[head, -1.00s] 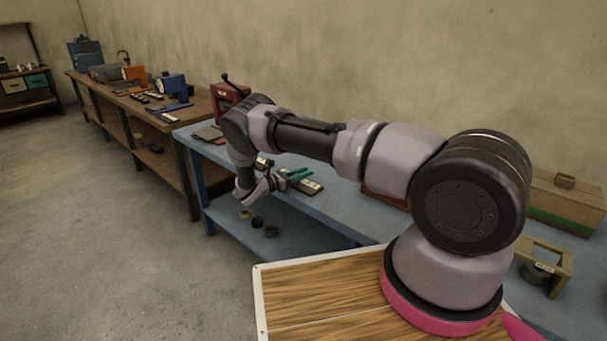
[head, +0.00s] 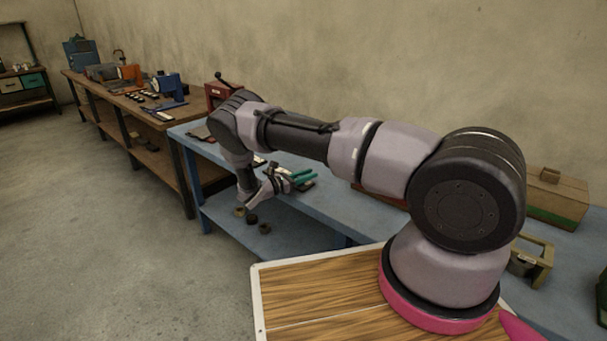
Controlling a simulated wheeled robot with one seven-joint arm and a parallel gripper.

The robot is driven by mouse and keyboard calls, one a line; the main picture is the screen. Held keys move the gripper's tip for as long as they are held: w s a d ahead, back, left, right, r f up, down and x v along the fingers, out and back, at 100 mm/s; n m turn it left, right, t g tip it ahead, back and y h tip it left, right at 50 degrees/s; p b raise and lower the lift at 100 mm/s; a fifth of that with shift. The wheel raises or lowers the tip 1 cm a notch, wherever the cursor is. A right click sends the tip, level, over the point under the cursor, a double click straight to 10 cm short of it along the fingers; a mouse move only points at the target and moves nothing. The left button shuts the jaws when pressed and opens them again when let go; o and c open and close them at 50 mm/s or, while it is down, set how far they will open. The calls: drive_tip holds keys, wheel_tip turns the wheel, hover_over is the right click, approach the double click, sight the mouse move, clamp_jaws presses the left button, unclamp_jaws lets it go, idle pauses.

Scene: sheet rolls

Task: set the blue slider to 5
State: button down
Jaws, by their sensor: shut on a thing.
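My gripper (head: 312,177) is low over the blue bench, with its two teal fingers pointing right. The fingers are close together over a dark block with a pale strip (head: 306,187), which looks like the slider's panel. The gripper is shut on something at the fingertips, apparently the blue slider. The slider itself is too small and too covered to make out. I cannot read any numbers or its setting.
The blue bench (head: 345,207) has several small dark round pieces on its lower shelf (head: 290,235). A red device (head: 218,94) stands at its far end. A cardboard box (head: 556,195) and a tan frame (head: 541,262) stand at the right. A wooden bench (head: 85,85) stands beyond.

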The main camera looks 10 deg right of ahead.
drive_tip(key=shift+s, duration=0.2)
drive_tip(key=c, duration=0.6)
unclamp_jaws()
drive_tip(key=shift+d, duration=0.1)
drive_tip(key=v, duration=1)
drive_tip(key=shift+s+a, duration=0.15)
drive_tip(key=shift+a, duration=0.25)
drive_tip(key=shift+r, duration=0.1)
